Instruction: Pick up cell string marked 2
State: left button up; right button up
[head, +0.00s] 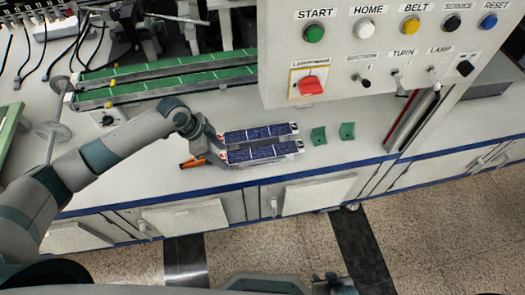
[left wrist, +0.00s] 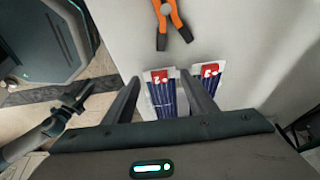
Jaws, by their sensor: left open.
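Two blue cell strings with white ends lie side by side on the bench: a near one (head: 265,152) and a far one (head: 258,134). In the left wrist view the left string (left wrist: 164,97) has a red label that reads 2. The right string (left wrist: 211,75) has a red label that I cannot read surely. My left gripper (head: 217,145) is at the strings' left end, open and empty. In the left wrist view its fingers (left wrist: 160,92) stand either side of the left string, and the right finger partly covers the right string. My right gripper (left wrist: 70,107) is over the floor side, its jaws unclear.
An orange-handled clamp (head: 192,163) lies just left of the strings. Two green blocks (head: 319,135) (head: 347,130) stand to their right. A control panel (head: 375,50) overhangs the bench at the right. Green belt rails (head: 170,68) run behind. The bench's blue front edge is close to the strings.

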pick_arm(q)
jog(key=shift+c, duration=0.7)
jog(key=c, duration=0.7)
jog(key=shift+r, duration=0.15)
